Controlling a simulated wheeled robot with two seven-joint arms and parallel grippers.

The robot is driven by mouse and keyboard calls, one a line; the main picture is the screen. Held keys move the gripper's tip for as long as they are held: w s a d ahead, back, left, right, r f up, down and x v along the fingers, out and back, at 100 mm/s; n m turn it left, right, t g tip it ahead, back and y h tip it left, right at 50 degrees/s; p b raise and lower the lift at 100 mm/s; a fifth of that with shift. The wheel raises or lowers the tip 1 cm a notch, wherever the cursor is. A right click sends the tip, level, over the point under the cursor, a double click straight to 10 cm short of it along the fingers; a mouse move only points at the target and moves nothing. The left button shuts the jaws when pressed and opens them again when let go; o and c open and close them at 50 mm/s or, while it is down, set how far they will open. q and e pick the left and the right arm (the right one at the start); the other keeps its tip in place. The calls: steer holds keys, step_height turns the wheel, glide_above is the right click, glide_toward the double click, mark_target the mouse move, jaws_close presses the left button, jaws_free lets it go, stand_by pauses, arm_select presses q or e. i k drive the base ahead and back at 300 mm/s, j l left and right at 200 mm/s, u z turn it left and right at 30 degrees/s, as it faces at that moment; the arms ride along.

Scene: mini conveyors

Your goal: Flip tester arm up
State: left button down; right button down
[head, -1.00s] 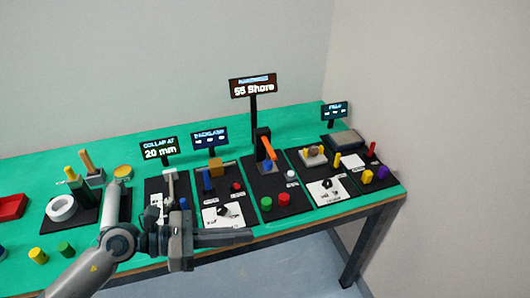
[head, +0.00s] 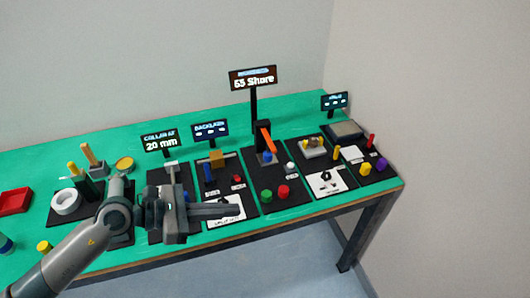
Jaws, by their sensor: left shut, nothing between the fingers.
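The hardness tester stands on a black panel under a tall sign (head: 252,77) that seems to read "55 Shore". Its orange arm (head: 266,138) slopes down from upper left to lower right against a dark post. A small blue-grey part (head: 267,158) sits at its lower end. My left gripper (head: 236,207) is shut and empty, its fingers pointing right. In the picture it lies over the front of the panel left of the tester, below and left of the orange arm and apart from it. My right gripper is out of view.
A green knob (head: 266,195) and a red knob (head: 283,192) sit at the front of the tester panel, with a white knob (head: 290,167) behind. Neighbouring panels with small parts flank it. A red tray (head: 15,201) is far left.

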mark_target(269, 144)
steer(key=i, duration=0.9)
